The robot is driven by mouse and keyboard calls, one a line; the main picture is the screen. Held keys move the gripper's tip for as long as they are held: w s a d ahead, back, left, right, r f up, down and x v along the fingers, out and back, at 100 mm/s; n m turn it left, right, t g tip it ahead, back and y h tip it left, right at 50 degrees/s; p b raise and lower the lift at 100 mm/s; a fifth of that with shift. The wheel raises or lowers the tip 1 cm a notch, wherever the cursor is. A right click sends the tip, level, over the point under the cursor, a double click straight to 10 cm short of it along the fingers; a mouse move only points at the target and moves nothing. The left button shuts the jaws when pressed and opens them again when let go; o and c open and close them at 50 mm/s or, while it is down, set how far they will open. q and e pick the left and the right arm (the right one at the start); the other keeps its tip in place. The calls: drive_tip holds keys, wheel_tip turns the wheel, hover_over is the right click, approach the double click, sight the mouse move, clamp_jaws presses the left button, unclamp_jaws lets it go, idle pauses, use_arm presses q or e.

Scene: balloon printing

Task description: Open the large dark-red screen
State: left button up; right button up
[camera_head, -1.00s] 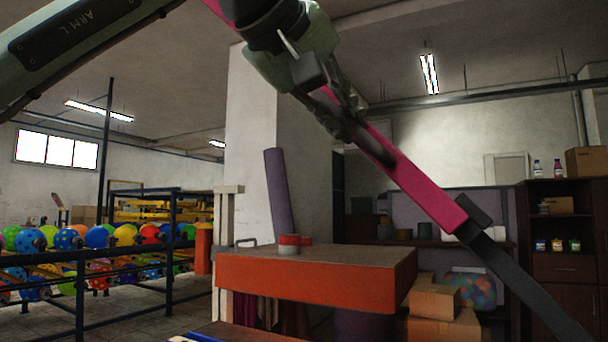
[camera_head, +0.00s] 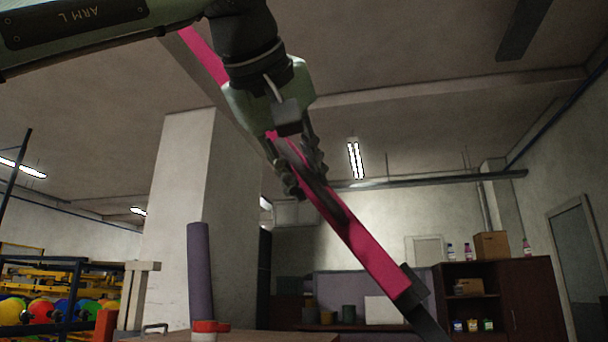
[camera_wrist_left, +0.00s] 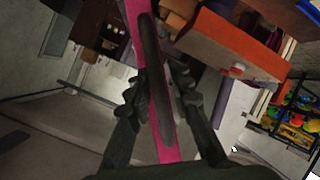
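The large screen shows nearly edge-on as a long pink-red bar (camera_head: 370,259), tilted from upper left down to lower right, with a dark elongated handle (camera_head: 325,201) along it. My left gripper (camera_head: 301,176) is at the bar's middle, one finger on each side. In the left wrist view the bar (camera_wrist_left: 171,151) and its dark handle (camera_wrist_left: 153,80) run between the two fingers, which appear close against its edges. Whether both fingers press on it is partly hidden. My right gripper is in neither view.
Colourful balloons (camera_head: 45,312) on racks are at left; a dark cabinet (camera_head: 530,290) is at right.

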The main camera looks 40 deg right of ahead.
use_arm(q)
drive_tip(key=shift+o, duration=0.8)
drive_tip(key=v, duration=1.2)
drive_tip(key=shift+r, duration=0.1)
